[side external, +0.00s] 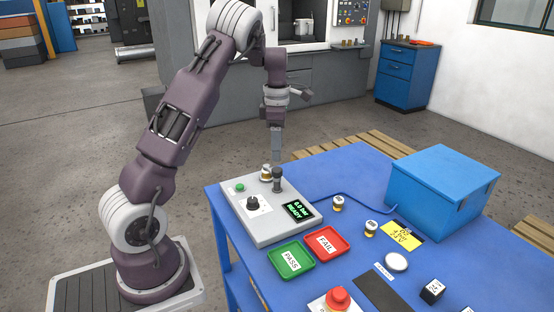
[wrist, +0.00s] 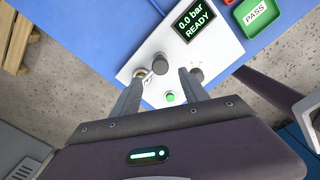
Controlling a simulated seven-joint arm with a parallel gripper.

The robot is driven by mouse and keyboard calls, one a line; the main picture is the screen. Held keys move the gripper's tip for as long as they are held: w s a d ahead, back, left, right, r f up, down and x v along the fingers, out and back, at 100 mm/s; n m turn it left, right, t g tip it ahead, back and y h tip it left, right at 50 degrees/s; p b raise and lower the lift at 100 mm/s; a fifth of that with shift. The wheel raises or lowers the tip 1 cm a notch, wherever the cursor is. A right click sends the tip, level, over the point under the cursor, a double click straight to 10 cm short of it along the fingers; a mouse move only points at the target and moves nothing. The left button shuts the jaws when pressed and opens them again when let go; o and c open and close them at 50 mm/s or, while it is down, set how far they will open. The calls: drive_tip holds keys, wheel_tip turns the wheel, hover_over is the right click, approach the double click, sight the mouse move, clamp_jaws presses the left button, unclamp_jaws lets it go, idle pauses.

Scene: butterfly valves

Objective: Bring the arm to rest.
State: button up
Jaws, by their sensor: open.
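My gripper (side external: 276,152) hangs pointing down above the far side of the grey test box (side external: 262,228), with no contact visible. In the wrist view my gripper (wrist: 160,73) has its two fingers apart with nothing held between them. A brass-and-white valve (side external: 265,172) stands at the box's back edge beside a dark upright post (side external: 278,180). The box has a green button (side external: 240,188), a black knob (side external: 252,203) and a screen (side external: 298,210) that reads "0.0 bar READY" in the wrist view.
A green PASS tray (side external: 291,259) and red FAIL tray (side external: 327,243) lie in front of the box on the blue table (side external: 350,170). Two small valves (side external: 338,203) (side external: 371,228), a blue bin (side external: 445,195) and a red stop button (side external: 338,298) are to the right. Air around the arm is clear.

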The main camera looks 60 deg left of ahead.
drive_tip(key=shift+r, duration=0.3)
drive_tip(key=s+d+r+m+t, duration=0.1)
drive_tip(key=s+d+r+m, duration=0.1)
drive_tip(key=d+r+m, duration=0.3)
drive_tip(key=s+d+r+m+t+h, duration=0.1)
drive_tip(key=s+d+r+m, duration=0.25)
drive_tip(key=d, duration=0.35)
drive_tip(key=s+d+r+m+t, duration=0.1)
drive_tip(key=s+d+r+m, duration=0.1)
drive_tip(key=d+r+m, duration=0.3)
drive_tip(key=s+d+f+m+t, duration=0.1)
drive_tip(key=s+d+m, duration=0.4)
drive_tip(key=s+m, duration=0.3)
drive_tip(key=s+d+m+t+y, duration=0.1)
drive_tip(key=s+d+m, duration=0.5)
drive_tip(key=s+m, duration=0.2)
drive_tip(key=shift+f+t, duration=0.3)
drive_tip(key=shift+f, duration=0.05)
drive_tip(key=shift+w, duration=0.1)
drive_tip(key=shift+c, duration=0.2)
